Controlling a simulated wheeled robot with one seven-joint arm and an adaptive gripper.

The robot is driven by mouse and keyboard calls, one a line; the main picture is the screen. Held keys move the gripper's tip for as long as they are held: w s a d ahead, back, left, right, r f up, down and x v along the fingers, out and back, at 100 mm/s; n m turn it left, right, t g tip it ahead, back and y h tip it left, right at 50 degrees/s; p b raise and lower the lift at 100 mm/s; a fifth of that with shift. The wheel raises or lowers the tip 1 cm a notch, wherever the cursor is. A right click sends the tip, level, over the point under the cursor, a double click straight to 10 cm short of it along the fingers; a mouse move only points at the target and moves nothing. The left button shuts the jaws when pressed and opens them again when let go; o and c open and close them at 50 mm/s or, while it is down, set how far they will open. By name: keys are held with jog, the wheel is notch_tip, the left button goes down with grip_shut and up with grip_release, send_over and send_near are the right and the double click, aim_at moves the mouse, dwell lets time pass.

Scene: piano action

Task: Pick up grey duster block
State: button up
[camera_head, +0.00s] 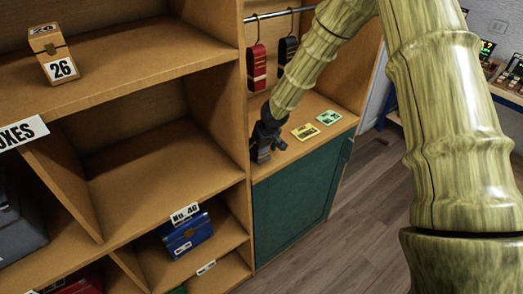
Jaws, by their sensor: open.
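My gripper (266,140) is small and dark at the end of my bamboo-textured arm. It is open and points down over the left end of the wooden counter (298,150), close to the upright cabinet panel. Dark grey shapes show at its fingertips. I cannot tell whether they are only the fingers or also the grey duster block, and I cannot pick out the block anywhere else in view. My gripper and arm hide part of the counter there.
Yellow (305,131) and green (328,117) cards lie on the counter to the right of my gripper. A red hanging item (257,68) and a dark one (288,52) hang from a rail above. Shelves at left hold a box marked 26 (54,52) and a blue box (186,235).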

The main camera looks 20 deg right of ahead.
jog(key=shift+w+a+f, duration=0.1)
jog(key=shift+w+f, duration=0.05)
jog(key=shift+f, duration=0.3)
jog(key=shift+c, duration=0.4)
jog(key=c, duration=1.1)
notch_tip(320, 180, up, 10)
jog(key=shift+r+b, duration=0.1)
jog(key=shift+b, duration=0.35)
jog(key=shift+o, duration=1.4)
jog(key=shift+c, duration=0.5)
